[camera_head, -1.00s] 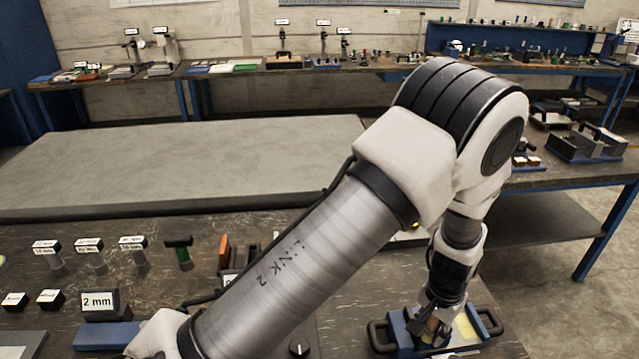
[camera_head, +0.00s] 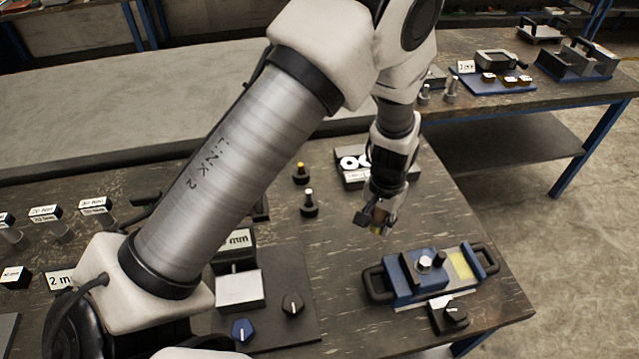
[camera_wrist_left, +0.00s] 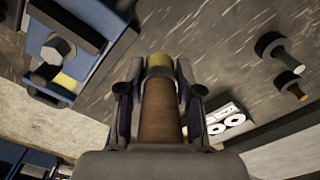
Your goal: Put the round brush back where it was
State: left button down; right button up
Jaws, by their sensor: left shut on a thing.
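My left gripper (camera_head: 374,217) is shut on the round brush, held above the dark bench, behind and left of the blue tray. In the left wrist view the brush (camera_wrist_left: 160,110) has a brown handle, a dark band and a yellow end, between the two fingers (camera_wrist_left: 158,90). In the head view only a small yellowish bit of it (camera_head: 378,230) shows below the fingers; the rest is hidden by the gripper. The blue tray (camera_head: 405,292) with black handles stands near the right front corner of the bench. My right gripper is out of view.
A tray (camera_head: 343,182) with white rings lies behind the gripper. Two small black-based pieces, one orange-topped (camera_head: 301,174) and one metal-topped (camera_head: 309,205), stand to its left. A black knob block (camera_head: 449,315) is in front of the blue tray. Bare bench lies around them.

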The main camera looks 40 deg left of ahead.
pick_arm(q)
jog(key=s+f+m+b, duration=0.1)
jog(key=s+b, duration=0.3)
jog(key=b, duration=0.1)
jog(key=s+f+m+b, duration=0.2)
jog(key=s+b, duration=0.2)
jog(key=s+f+m+b, duration=0.1)
jog(key=s+b, duration=0.3)
jog(key=b, duration=0.1)
jog(key=shift+s+d+f+m+b, duration=0.1)
jog(key=shift+s+f+m+b, duration=0.1)
jog(key=shift+s+m+b, duration=0.15)
jog(key=shift+m, duration=0.45)
jog(key=s, duration=0.1)
jog(key=s+b, duration=0.2)
jog(key=s, duration=0.1)
jog(key=shift+f, duration=0.25)
jog(key=shift+s+r, duration=0.15)
jog(key=w+a+p, duration=0.1)
jog(key=w+p, duration=0.1)
jog(key=w+a+p, duration=0.2)
jog(key=shift+r, duration=0.1)
send_over(330, 245)
jog(key=shift+f, duration=0.95)
notch_tip(330, 245, down, 3)
jog(key=shift+s+f, duration=0.1)
jog(key=shift+f, duration=0.25)
jog(key=c, duration=0.8)
grip_release()
jog(key=shift+o, duration=0.2)
